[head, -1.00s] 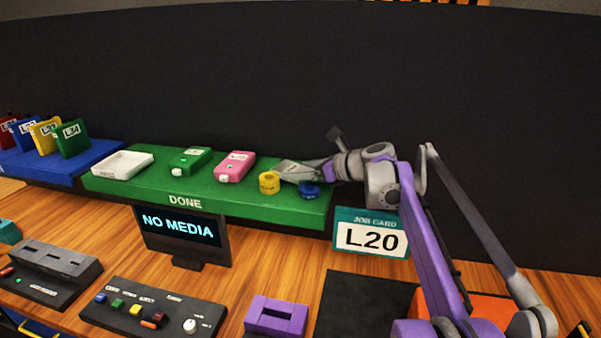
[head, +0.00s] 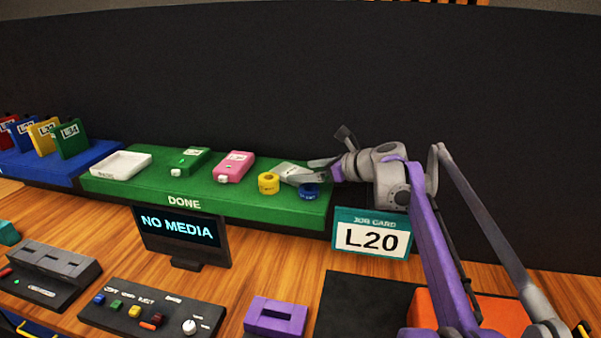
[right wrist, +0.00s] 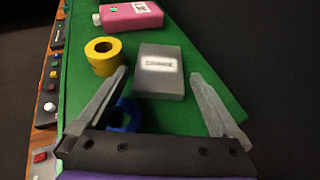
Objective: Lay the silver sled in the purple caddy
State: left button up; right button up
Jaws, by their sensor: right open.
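The silver sled (head: 288,172) is a flat grey block with a white label, lying on the green DONE shelf beside a yellow roll. It shows whole in the right wrist view (right wrist: 160,72). My right gripper (head: 312,170) is open at the right end of the shelf. In the right wrist view its fingertips (right wrist: 158,74) spread on either side of the sled, with a gap at each side; the height between them is unclear. The purple caddy (head: 275,330), a block with a dark slot, stands empty on the wooden table at the front. My left gripper is not in view.
A yellow roll (head: 268,184) and a blue roll (head: 308,191) sit close to the sled. Pink (head: 233,168) and green (head: 190,162) items and a white tray (head: 122,165) stand further left. A screen (head: 181,230), a button panel (head: 150,312) and the L20 card (head: 371,236) stand in front.

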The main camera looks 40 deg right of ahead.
jog(key=v, duration=0.9)
jog(key=g+h+p, duration=0.1)
jog(key=g, duration=0.3)
send_near(292, 171)
jog(key=x, duration=0.6)
jog(key=shift+w+a+f+b, duration=0.15)
jog(key=shift+w+f+b, duration=0.1)
jog(key=shift+f+b, duration=0.1)
jog(key=shift+w+a+f, duration=0.1)
jog(key=shift+w+f, duration=0.3)
jog(key=shift+w, duration=0.1)
jog(key=c, duration=1.4)
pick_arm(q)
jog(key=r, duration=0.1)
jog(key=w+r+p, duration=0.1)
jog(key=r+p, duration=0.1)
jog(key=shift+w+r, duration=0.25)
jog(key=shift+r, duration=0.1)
pick_arm(e)
notch_tip(292, 171, up, 10)
